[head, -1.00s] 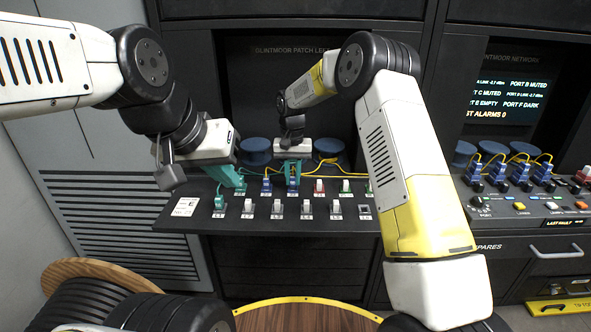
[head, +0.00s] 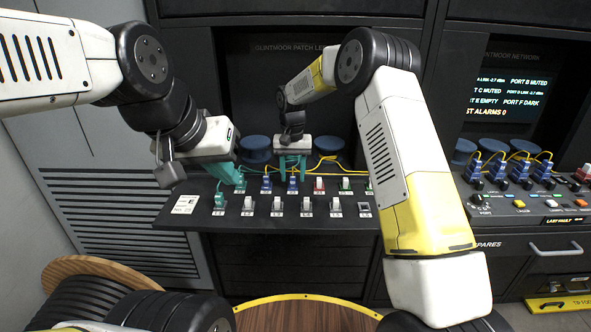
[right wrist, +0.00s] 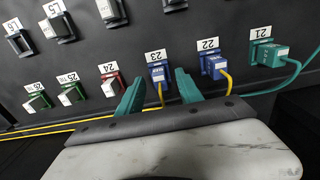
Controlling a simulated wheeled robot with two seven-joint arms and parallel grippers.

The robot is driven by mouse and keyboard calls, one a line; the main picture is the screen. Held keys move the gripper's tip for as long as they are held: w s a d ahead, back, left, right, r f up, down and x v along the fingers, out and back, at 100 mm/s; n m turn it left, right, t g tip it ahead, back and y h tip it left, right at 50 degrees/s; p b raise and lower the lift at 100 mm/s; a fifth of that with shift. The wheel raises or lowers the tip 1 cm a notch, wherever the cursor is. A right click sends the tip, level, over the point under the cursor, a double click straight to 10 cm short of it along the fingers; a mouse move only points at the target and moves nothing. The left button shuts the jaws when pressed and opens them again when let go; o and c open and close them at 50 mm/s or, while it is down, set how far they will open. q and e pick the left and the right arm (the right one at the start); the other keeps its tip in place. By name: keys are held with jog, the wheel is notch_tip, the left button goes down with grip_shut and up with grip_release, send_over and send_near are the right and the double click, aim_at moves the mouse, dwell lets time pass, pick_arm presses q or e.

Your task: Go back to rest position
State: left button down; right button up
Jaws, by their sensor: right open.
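My right gripper (head: 292,172) is open over the upper row of ports on the patch panel. Its teal fingers stand on either side of the blue plug (head: 292,186) at port 23, which sits in its socket with a yellow cable. The right wrist view shows this blue plug (right wrist: 159,74) between the spread fingers (right wrist: 158,92), with gaps beside it. My left gripper (head: 232,175) hangs at the panel's left end, near the teal plug (head: 240,186) of port 21. Its fingers overlap in the head view, so I cannot tell their opening.
A second blue plug (right wrist: 213,65) sits at port 22, right of the right gripper in the wrist view. A red plug (right wrist: 112,83) is on the other side. Yellow cables run close behind the fingers. A console with blue plugs (head: 520,172) stands at the right.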

notch_tip(320, 180, up, 6)
jog(key=shift+r, duration=0.25)
jog(key=s+d+r+t+y, duration=0.1)
jog(key=s+d+r+t, duration=0.2)
jog(key=s+d+r, duration=1.15)
jog(key=s+d+t, duration=0.1)
jog(key=s+d, duration=0.1)
jog(key=s, duration=0.7)
jog(key=s+d+t+y, duration=0.1)
jog(key=s+d+t, duration=0.1)
jog(key=s, duration=0.8)
jog(key=shift+s+d+r, duration=0.25)
jog(key=shift+d+r, duration=0.1)
jog(key=shift+d, duration=0.05)
